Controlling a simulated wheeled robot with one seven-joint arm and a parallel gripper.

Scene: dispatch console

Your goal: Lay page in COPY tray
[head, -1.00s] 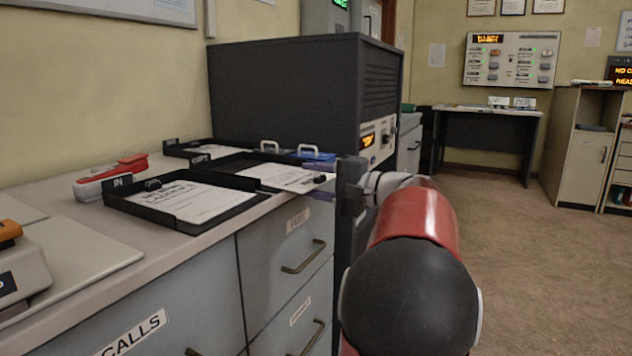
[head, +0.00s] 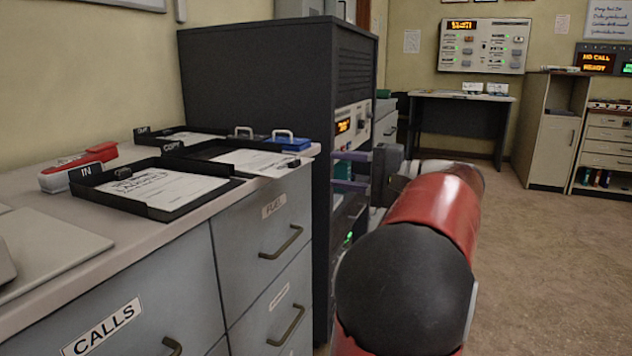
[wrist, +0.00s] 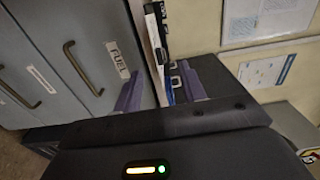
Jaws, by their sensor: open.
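The COPY tray (head: 190,157) is a black, low-walled tray on the counter, behind the IN tray. A white printed page (head: 255,163) lies at it, its right part reaching toward the counter's edge. A small dark item (head: 293,163) sits at the page's right end. I cannot tell whether the page lies fully inside the walls. My gripper (head: 352,172) is open and empty, with purple fingers, to the right of the counter edge and apart from the page. In the wrist view my gripper's fingers (wrist: 160,92) are spread, with the counter edge beyond them.
The IN tray (head: 142,210) holds another page, and a third black tray (head: 172,133) stands at the back. A blue item with a pale handle (head: 285,140) is behind the page. A big dark cabinet (head: 255,80) stands beyond. Open floor (head: 540,250) lies to the right.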

